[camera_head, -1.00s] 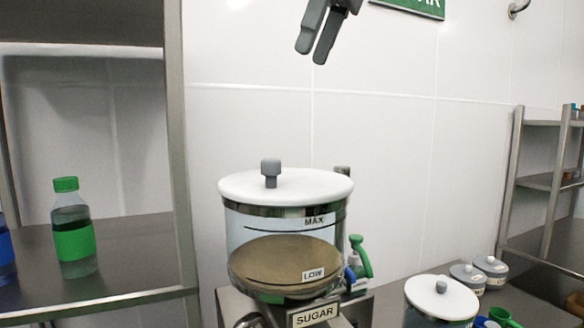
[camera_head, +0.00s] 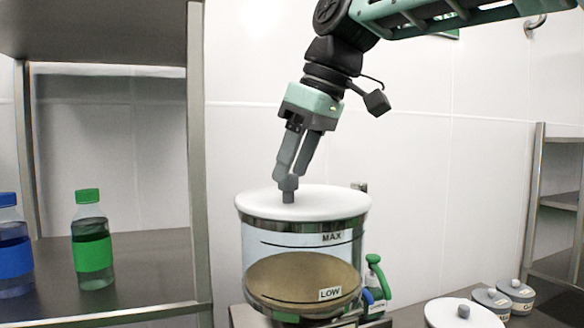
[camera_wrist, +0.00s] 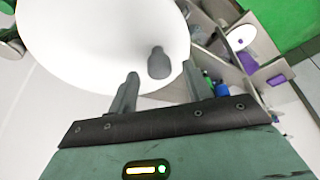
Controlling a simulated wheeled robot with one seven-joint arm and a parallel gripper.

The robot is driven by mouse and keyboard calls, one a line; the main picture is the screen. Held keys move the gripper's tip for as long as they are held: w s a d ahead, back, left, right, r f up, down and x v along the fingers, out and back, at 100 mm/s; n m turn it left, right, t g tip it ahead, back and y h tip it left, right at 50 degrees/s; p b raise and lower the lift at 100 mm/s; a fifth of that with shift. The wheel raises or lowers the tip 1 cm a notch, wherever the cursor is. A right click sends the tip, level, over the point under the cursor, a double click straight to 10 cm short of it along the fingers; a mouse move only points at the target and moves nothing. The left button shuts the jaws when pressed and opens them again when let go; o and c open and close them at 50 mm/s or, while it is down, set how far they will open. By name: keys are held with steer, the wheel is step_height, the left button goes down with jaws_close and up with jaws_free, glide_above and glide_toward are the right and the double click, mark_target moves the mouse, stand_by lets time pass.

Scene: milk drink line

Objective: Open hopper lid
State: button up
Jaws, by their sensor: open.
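The sugar hopper is a clear round container (camera_head: 257,262) with MAX and LOW marks and brown sugar inside. Its white lid (camera_head: 340,203) lies flat on top, closed, with a grey knob (camera_head: 289,189) standing up from it. My gripper (camera_head: 290,178) is open and points down at the knob, its fingertips close above or beside it. In the wrist view the knob (camera_wrist: 159,63) shows just beyond and between the two fingertips (camera_wrist: 161,77), over the white lid (camera_wrist: 90,45). I cannot tell whether the fingers touch it.
A steel shelf (camera_head: 150,310) on the left holds a green bottle (camera_head: 93,250) and a blue bottle (camera_head: 12,248). A green-handled tool (camera_head: 378,275) is right of the hopper. Another white lid (camera_head: 450,313) and small grey-lidded jars (camera_head: 515,290) stand at lower right.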

steer(key=shift+w+a+f, duration=0.1)
steer(key=shift+a+f, duration=0.15)
steer(key=shift+f, duration=0.4)
